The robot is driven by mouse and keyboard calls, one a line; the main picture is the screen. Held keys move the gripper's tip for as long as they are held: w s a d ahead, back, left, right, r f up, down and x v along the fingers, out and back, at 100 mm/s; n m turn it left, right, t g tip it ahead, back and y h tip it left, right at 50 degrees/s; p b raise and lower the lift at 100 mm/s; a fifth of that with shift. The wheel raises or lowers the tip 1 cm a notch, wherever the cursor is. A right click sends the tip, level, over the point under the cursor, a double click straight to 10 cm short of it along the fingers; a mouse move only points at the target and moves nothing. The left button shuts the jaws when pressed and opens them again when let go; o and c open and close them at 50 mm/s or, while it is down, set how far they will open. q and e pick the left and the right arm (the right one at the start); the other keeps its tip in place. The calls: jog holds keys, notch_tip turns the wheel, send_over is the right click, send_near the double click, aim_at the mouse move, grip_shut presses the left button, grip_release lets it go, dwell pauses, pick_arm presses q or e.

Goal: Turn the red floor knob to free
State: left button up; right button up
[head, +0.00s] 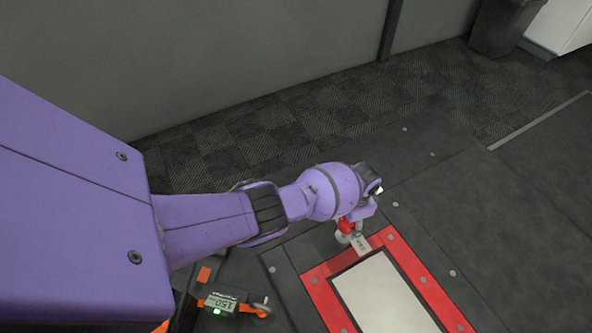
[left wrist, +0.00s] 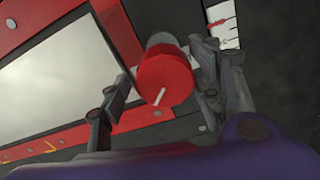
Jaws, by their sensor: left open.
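The red floor knob (head: 345,226) stands on a light grey stem at the far left corner of the red-framed floor plate. In the left wrist view the knob (left wrist: 165,72) shows its flat red top with a white pointer line. My left gripper (left wrist: 163,84) is open, with one dark finger on each side of the knob. Whether the fingers touch it is hard to tell. In the head view my left gripper (head: 359,210) is at the knob and partly covers it. My right gripper is not in view.
A small label plate (head: 360,245) sits beside the knob. The red frame (head: 322,291) surrounds a pale panel (head: 385,295). A small display unit (head: 222,303) with a green light and orange parts is at the lower left. A grey wall (head: 250,50) stands behind; dark floor at right is clear.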

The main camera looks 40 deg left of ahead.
pick_arm(q)
notch_tip(320, 180, up, 12)
dwell(0.6)
dwell(0.4)
